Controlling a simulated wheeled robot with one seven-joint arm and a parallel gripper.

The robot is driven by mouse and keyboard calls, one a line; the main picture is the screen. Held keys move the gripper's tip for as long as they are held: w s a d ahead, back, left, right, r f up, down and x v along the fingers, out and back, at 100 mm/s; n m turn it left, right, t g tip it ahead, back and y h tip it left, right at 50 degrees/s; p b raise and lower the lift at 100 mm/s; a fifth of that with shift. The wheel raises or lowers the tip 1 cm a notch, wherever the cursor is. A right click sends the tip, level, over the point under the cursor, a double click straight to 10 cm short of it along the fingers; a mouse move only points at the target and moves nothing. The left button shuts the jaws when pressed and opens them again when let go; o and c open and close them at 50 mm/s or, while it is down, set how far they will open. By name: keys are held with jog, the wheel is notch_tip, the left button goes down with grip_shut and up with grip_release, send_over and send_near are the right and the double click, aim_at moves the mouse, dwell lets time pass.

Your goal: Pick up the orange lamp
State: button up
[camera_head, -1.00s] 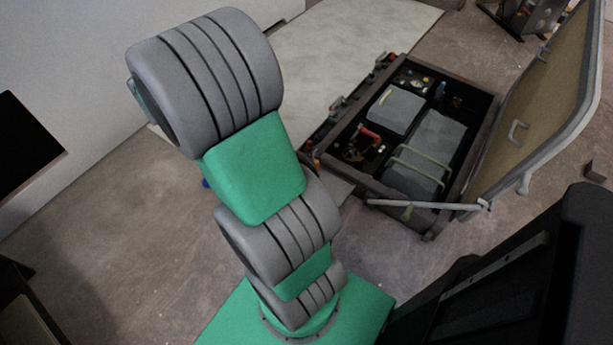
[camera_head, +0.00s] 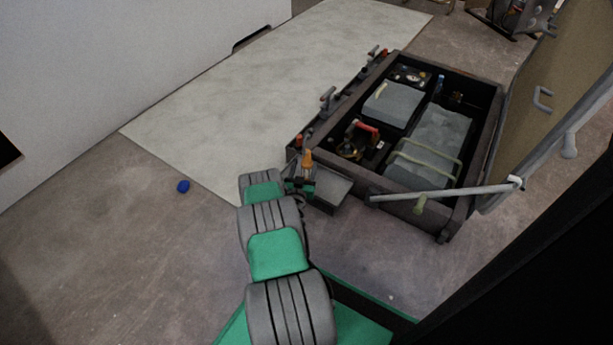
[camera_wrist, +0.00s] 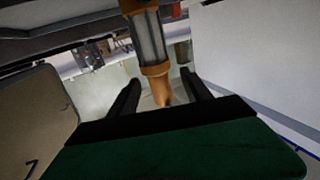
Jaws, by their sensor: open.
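The orange lamp (camera_wrist: 151,40) shows large in the wrist view, with a grey ribbed middle between orange ends. Its lower orange end (camera_wrist: 162,90) lies between my open fingers, seen past the dark jaw base. In the head view the orange lamp (camera_head: 307,160) is a small upright orange shape by the near left corner of the dark box. My gripper (camera_wrist: 160,92) is open around the lamp's end, one finger on each side. Contact between fingers and lamp cannot be told. In the head view my gripper (camera_head: 300,182) is right at the lamp, partly hidden by my wrist.
The open dark box (camera_head: 395,125) holds grey cases and a red-handled part. Its lid (camera_head: 550,110) stands raised at right, with a strut across the front.

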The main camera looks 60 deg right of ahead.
aim_at(309, 156)
jog(key=b+x, duration=0.3)
jog(key=x, duration=0.3)
jog(key=shift+s+d+f, duration=0.1)
jog(key=shift+s+d, duration=0.1)
jog(key=shift+w+d, duration=0.1)
jog(key=shift+d, duration=0.05)
jog(key=c, duration=1.2)
grip_shut()
